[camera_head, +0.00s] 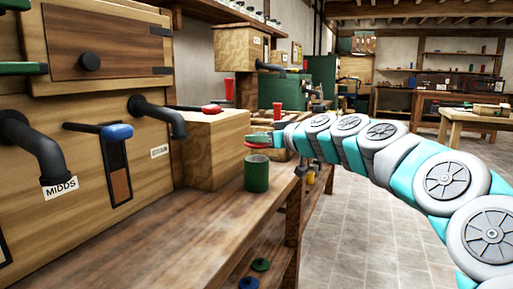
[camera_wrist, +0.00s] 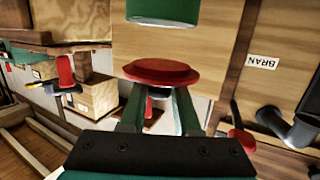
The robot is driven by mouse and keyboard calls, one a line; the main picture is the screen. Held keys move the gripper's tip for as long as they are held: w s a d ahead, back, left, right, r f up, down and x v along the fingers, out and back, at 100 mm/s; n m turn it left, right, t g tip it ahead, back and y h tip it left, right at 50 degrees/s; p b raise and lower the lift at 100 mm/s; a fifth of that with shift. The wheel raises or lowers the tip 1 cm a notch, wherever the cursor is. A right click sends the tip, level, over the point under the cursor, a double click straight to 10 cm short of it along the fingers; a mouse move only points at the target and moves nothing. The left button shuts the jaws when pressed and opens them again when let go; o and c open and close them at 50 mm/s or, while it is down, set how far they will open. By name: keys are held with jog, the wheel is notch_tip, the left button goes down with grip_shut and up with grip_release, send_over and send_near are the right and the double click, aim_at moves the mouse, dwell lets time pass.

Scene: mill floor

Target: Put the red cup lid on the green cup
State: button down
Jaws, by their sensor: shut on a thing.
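The green cup (camera_head: 256,174) stands upright on the wooden bench near its right edge. My gripper (camera_head: 262,140) is shut on the red cup lid (camera_head: 257,146), which it holds just above the cup's rim. In the wrist view the lid (camera_wrist: 160,72) lies flat between the tips of my green fingers (camera_wrist: 160,92). That view appears upside down, and the green cup (camera_wrist: 163,8) shows at its top edge, cut off by the frame. A gap shows between lid and cup, so they are apart.
A wooden cabinet with black spouts, one labelled MIDDS (camera_head: 40,150), and a blue-handled lever (camera_head: 115,131) stands left of the bench (camera_head: 190,220). A wooden box (camera_head: 215,150) is behind the cup. Green (camera_head: 261,264) and blue (camera_head: 248,283) lids lie on the lower shelf.

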jog(key=shift+w+a, duration=0.3)
jog(key=shift+w, duration=0.2)
notch_tip(320, 180, down, 4)
jog(key=shift+r, duration=0.2)
jog(key=shift+f+b, duration=0.55)
jog(key=shift+b, duration=0.1)
jog(key=c, duration=0.6)
grip_release()
jog(key=shift+r, duration=0.15)
jog(key=shift+r+p, duration=0.5)
jog(key=shift+p, duration=0.35)
jog(key=b+v, duration=0.1)
jog(key=v, duration=1.1)
